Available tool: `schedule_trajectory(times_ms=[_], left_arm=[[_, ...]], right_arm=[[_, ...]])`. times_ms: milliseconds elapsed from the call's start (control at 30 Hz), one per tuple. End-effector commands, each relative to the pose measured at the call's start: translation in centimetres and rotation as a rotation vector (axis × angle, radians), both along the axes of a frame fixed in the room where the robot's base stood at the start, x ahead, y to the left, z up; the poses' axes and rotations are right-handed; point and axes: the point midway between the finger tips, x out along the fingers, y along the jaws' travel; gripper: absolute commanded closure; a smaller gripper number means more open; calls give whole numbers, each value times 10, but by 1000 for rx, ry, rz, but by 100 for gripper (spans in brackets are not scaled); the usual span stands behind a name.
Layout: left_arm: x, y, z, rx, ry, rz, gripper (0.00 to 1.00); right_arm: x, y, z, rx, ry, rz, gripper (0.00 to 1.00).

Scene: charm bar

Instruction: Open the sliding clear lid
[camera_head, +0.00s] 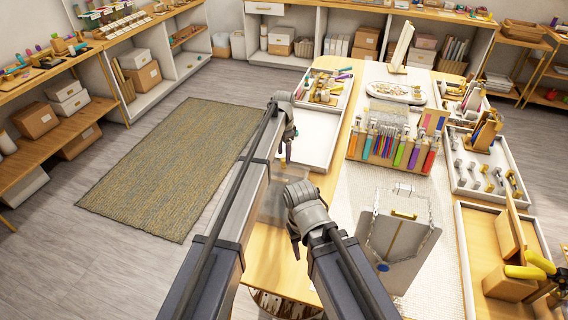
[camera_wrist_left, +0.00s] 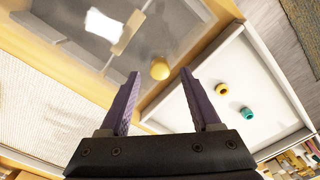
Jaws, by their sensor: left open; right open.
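The clear lid (camera_wrist_left: 88,38) is a see-through panel in the upper left of the left wrist view, with a round yellow knob (camera_wrist_left: 160,69) near its edge. In the head view, a see-through box (camera_head: 272,207) shows partly between my arms, and its knob is hidden. My left gripper (camera_head: 288,157) is open and empty beside the white tray; in the left wrist view its fingers (camera_wrist_left: 158,92) stand apart, with the knob beyond and between them. My right gripper (camera_head: 296,253) is low at the table's left part. Its fingers are small and partly hidden.
A white tray (camera_head: 322,158) is right of my left gripper; the left wrist view shows a yellow bead (camera_wrist_left: 222,88) and a teal bead (camera_wrist_left: 246,113) there. A grey necklace board (camera_head: 398,243) stands right of my right gripper. Colourful strips (camera_head: 392,147) stand farther back.

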Motion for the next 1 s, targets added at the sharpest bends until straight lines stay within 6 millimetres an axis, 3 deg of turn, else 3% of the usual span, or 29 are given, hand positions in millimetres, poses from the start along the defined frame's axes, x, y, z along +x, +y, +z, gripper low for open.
schedule_trajectory(times_ms=[33, 133, 467, 1000], left_arm=[[0, 0, -12, 0, 0, 0, 36], [0, 0, -18, 0, 0, 0, 36], [0, 0, -19, 0, 0, 0, 36], [0, 0, -19, 0, 0, 0, 94]], right_arm=[[0, 0, -12, 0, 0, 0, 50], [0, 0, -18, 0, 0, 0, 50], [0, 0, -19, 0, 0, 0, 50], [0, 0, -19, 0, 0, 0, 50]])
